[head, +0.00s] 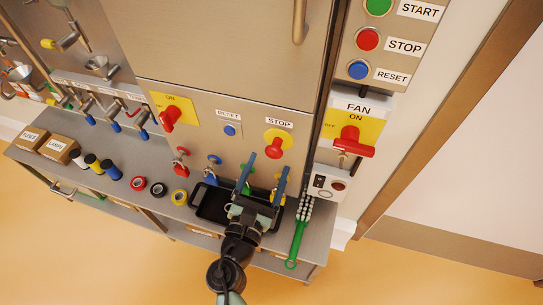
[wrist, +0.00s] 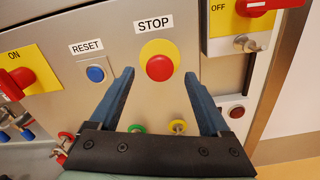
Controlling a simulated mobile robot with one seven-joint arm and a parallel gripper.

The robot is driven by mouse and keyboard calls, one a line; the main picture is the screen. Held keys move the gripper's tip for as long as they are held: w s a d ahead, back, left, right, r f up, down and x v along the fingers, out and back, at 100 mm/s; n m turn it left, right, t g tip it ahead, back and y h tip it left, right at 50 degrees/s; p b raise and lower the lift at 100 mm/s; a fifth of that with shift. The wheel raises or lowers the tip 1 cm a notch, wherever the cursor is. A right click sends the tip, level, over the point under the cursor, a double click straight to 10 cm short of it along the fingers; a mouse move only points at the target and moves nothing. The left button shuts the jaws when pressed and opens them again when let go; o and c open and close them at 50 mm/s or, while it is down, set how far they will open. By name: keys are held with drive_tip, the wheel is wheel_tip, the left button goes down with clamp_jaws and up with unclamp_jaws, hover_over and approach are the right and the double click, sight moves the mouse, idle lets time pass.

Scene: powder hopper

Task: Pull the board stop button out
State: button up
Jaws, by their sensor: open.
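The board stop button (head: 273,150) is a red mushroom knob on a round yellow plate, under a STOP label on the grey metal board. In the wrist view the red knob (wrist: 160,68) shows between my fingers, slightly above the middle. My gripper (head: 267,164) has two blue fingers, spread wide and empty, pointing at the board just below the button. In the wrist view one finger of my gripper (wrist: 159,75) is on each side of the knob; I cannot tell how far in front of it they are.
A blue RESET button (head: 230,130) and a red ON switch (head: 170,116) lie left. A red FAN switch (head: 351,141) is right. A black tray (head: 208,207) and a green-handled brush (head: 297,240) lie on the shelf below.

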drive_tip(key=v, duration=0.9)
drive_tip(key=shift+b, duration=0.35)
